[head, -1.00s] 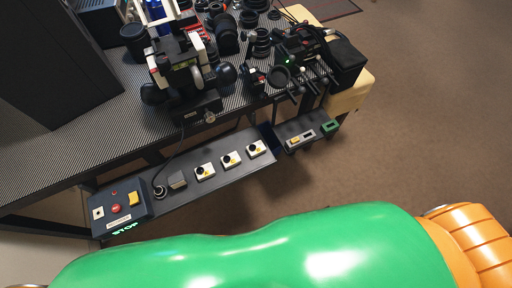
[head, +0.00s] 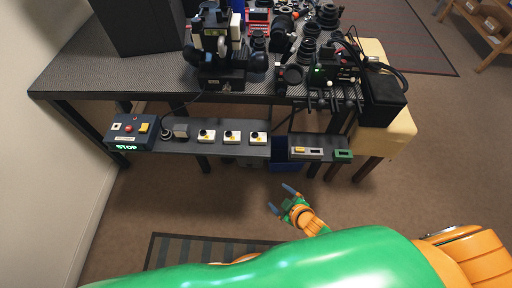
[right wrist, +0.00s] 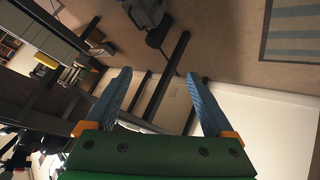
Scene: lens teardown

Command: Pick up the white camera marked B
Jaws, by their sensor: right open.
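My right gripper (head: 281,198) is open and empty, low in front of the shelf and apart from the boxes. In the right wrist view its two blue fingers (right wrist: 158,75) are spread with nothing between them. My left gripper is not in view.
A control box with a lit STOP sign (head: 128,134) stands at the shelf's left end. A smaller panel (head: 318,151) is at the right. Above, the table (head: 110,75) holds a black-and-white instrument (head: 213,45) and several lenses. The floor before the shelf is open.

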